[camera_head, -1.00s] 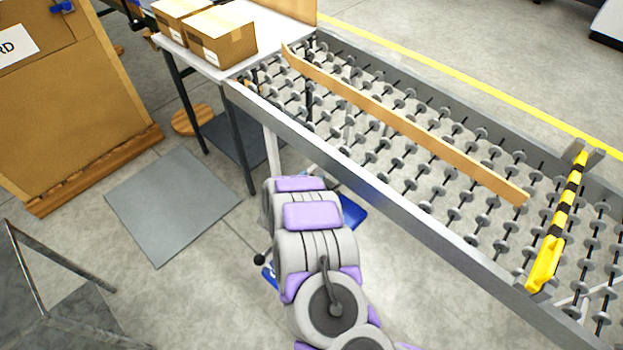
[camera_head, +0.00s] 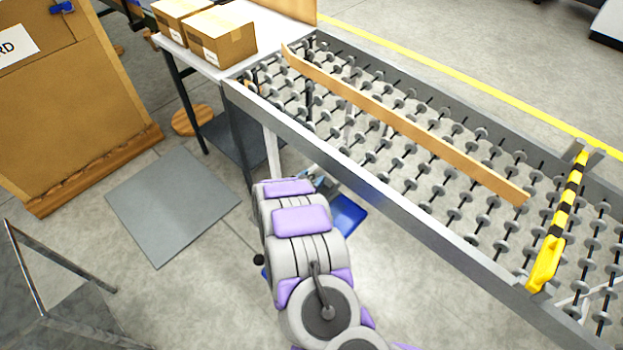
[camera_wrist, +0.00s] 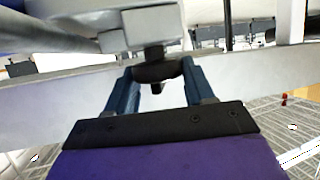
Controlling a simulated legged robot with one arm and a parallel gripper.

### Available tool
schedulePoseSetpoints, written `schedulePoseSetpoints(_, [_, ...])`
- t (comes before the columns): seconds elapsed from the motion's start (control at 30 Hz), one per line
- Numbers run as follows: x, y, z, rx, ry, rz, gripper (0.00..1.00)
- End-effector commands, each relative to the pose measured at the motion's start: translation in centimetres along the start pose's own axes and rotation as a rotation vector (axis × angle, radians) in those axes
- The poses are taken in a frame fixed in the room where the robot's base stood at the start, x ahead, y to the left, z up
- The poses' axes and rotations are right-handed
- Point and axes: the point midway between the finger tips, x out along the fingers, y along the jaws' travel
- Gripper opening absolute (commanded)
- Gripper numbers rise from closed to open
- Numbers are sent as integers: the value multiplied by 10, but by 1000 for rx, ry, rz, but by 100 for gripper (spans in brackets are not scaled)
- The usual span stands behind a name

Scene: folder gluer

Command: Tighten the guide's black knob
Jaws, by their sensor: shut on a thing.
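In the wrist view the black knob (camera_wrist: 155,72) sits under a grey metal block (camera_wrist: 150,26) on a short dark stem. My gripper (camera_wrist: 160,78) has its two blue fingers on either side of the knob and is shut on it. A small dark tip points down below the knob between the fingers. In the head view my arm covers my gripper, and I cannot make out the knob there. A long wooden guide strip (camera_head: 400,122) lies along the roller conveyor (camera_head: 400,209).
A yellow and black bar (camera_head: 560,222) crosses the conveyor's right end. Cardboard boxes (camera_head: 222,36) stand on the white table (camera_head: 262,42) at its far end. A blue object (camera_head: 346,214) is on the floor beside my arm. A grey mat (camera_head: 172,207) lies left, with open floor around it.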

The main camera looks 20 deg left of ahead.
Motion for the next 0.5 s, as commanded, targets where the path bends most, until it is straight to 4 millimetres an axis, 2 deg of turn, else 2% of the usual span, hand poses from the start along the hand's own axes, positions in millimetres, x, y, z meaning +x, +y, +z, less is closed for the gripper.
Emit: schedulePoseSetpoints(0.5, [-1,-3,1,9,-2,23,22])
